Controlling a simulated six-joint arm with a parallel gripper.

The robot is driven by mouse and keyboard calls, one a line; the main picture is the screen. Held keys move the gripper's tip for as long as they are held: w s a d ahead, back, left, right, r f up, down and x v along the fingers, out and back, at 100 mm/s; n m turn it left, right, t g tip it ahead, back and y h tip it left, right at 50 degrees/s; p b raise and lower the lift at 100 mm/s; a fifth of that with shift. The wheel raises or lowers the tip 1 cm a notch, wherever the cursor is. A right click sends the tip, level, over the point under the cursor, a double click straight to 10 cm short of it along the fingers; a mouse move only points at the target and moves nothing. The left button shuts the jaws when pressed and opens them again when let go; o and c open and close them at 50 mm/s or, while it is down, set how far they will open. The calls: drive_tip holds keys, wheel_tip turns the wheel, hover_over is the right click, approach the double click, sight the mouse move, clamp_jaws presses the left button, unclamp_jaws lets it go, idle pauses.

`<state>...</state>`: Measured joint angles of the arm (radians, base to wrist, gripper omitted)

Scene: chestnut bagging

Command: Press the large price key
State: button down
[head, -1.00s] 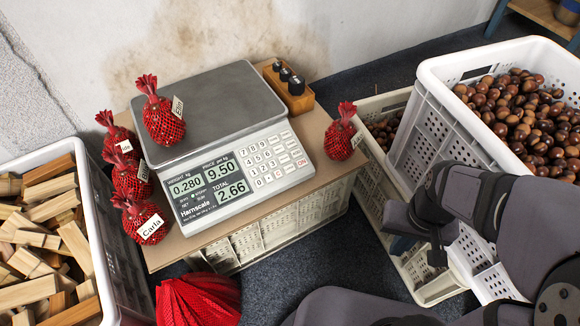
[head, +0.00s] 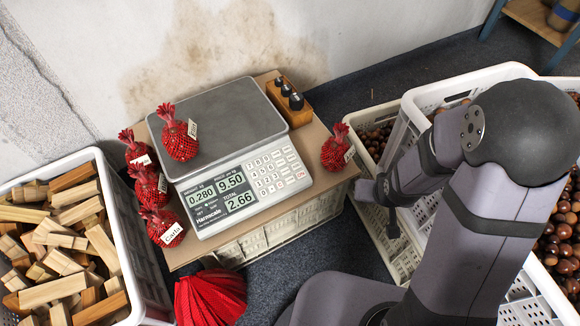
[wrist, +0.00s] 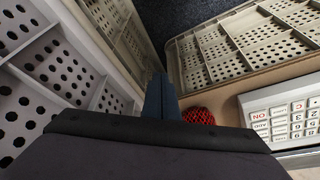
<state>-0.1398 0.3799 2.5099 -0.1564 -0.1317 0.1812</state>
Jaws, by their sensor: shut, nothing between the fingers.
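The grey and white scale (head: 232,205) stands on a brown board. Its display (head: 218,196) reads weight 0.280, price 9.50 and total 2.66. Its keypad (head: 272,170) has number keys and wider labelled keys at the right; I cannot make out which is the large price key. Part of the keypad (wrist: 285,122) also shows upside down at the right of the wrist view. My gripper (head: 392,226) is right of the scale, apart from the keys, beside the crates. In the wrist view my gripper (wrist: 160,88) has its dark fingers together and empty.
A red net bag (head: 336,150) stands on the board between keypad and gripper. Another tagged bag (head: 180,143) sits on the weighing plate, with several left of the scale. Weights in a wooden block (head: 290,98) stand behind. A wood crate (head: 134,235) is left; a chestnut crate (head: 467,78) is right.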

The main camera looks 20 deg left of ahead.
drive_tip(key=w+a+r+t+y+p, duration=0.2)
drive_tip(key=a+r+y+p, duration=0.15)
drive_tip(key=a+p, duration=0.55)
wheel_tip(320, 180, up, 10)
drive_tip(key=t+y+p, duration=0.2)
drive_tip(key=y+p, duration=0.4)
drive_tip(key=p, duration=0.5)
hover_over(290, 180)
drive_tip(key=s+d, duration=0.4)
drive_tip(key=shift+w+f+h+b, duration=0.1)
drive_tip(key=shift+f+h+b, duration=0.1)
drive_tip(key=shift+h+b, duration=0.1)
drive_tip(key=shift+f, duration=0.15)
drive_tip(key=f+b, duration=0.2)
drive_tip(key=w+a+f+b, duration=0.1)
drive_tip(key=f+b, duration=0.1)
drive_tip(key=f, duration=0.1)
drive_tip(key=w+a+f+b, duration=0.1)
drive_tip(key=f+b, duration=0.2)
drive_tip(key=shift+f, duration=0.2)
drive_tip(key=shift+w+f+b, duration=0.1)
drive_tip(key=shift+f+b, duration=0.15)
drive_tip(key=shift+b, duration=0.05)
